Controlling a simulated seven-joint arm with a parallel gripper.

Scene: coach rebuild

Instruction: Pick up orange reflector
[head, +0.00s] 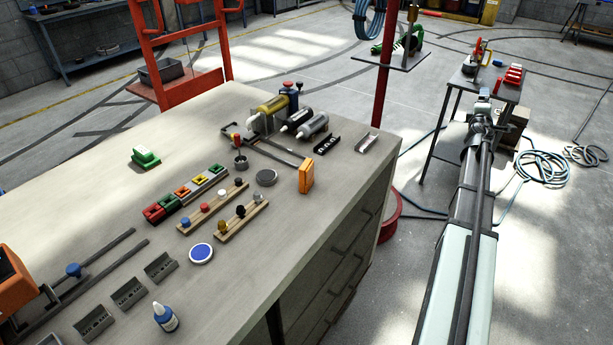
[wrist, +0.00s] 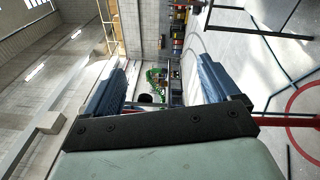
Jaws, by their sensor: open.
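An orange reflector (head: 306,176), a small upright rectangular block, stands on the workbench (head: 350,178) near its right edge in the head view. It does not show in the wrist view. My gripper (head: 484,97) is at the far end of my outstretched arm, off to the right of the bench and well apart from the reflector. In the wrist view my gripper (wrist: 155,82) shows two dark blue fingers spread wide with nothing between them. It points across the room, away from the bench top.
Around the reflector are a grey round tin (head: 266,178), a small dark tray (head: 327,145) and wooden racks (head: 241,221) with knobs. Grey cylinders (head: 297,118) lie behind. A red post (head: 383,95) rises beyond the bench, and a small side table (head: 508,88) stands beyond my gripper.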

